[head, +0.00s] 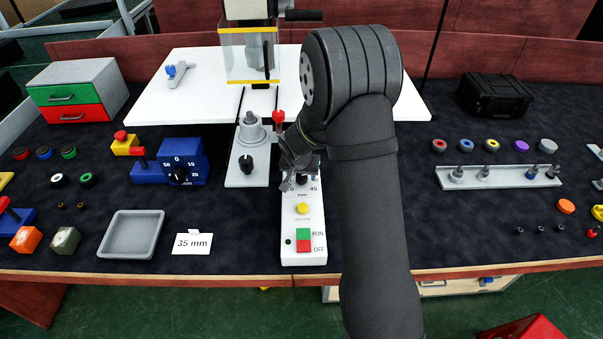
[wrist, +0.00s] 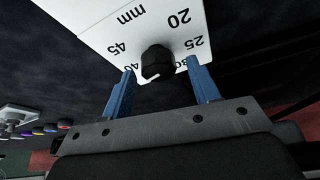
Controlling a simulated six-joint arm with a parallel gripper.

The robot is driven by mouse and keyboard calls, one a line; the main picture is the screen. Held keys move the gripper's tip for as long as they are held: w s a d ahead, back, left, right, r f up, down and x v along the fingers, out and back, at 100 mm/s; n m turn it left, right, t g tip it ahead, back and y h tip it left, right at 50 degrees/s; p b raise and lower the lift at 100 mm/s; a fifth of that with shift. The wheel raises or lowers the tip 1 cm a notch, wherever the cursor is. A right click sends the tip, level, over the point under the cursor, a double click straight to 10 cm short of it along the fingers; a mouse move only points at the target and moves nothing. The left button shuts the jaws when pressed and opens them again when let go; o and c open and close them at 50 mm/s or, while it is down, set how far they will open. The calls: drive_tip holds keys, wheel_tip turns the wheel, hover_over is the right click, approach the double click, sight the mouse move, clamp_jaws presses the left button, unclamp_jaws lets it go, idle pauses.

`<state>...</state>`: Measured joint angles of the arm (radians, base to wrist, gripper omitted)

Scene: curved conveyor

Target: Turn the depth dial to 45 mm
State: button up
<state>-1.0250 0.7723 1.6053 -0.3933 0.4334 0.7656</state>
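The depth dial is a black knob (head: 301,179) at the top of the white control panel (head: 303,218), partly hidden by my arm in the head view. In the wrist view the knob (wrist: 157,63) sits on a white face marked in mm, with 20, 25, 40 and 45 readable and 30 partly covered. Its pointer is not clear, so I cannot tell its setting. My gripper (wrist: 160,70) is open, with one blue fingertip on each side of the knob and a visible gap to both. In the head view my gripper (head: 297,166) is over the panel's upper end.
A card reading 35 mm (head: 192,243) stands left of the panel. The panel also has a yellow button (head: 302,208) and green and red RUN/OFF switches (head: 304,240). A blue box with another mm dial (head: 183,160) stands left. A grey tray (head: 133,234) lies front left.

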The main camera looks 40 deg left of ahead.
drive_tip(key=v, duration=0.7)
drive_tip(key=shift+r, duration=0.25)
drive_tip(key=shift+s+d, duration=0.1)
drive_tip(key=s+d+r+n, duration=0.2)
drive_tip(key=d+r, duration=0.1)
drive_tip(key=r, duration=0.6)
drive_tip(key=shift+g+y, duration=0.3)
drive_tip(key=shift+y, duration=0.1)
drive_tip(key=x, duration=1.7)
drive_tip(key=shift+s+d+f, duration=0.1)
drive_tip(key=shift+d+f, duration=0.05)
drive_tip(key=shift+f, duration=0.05)
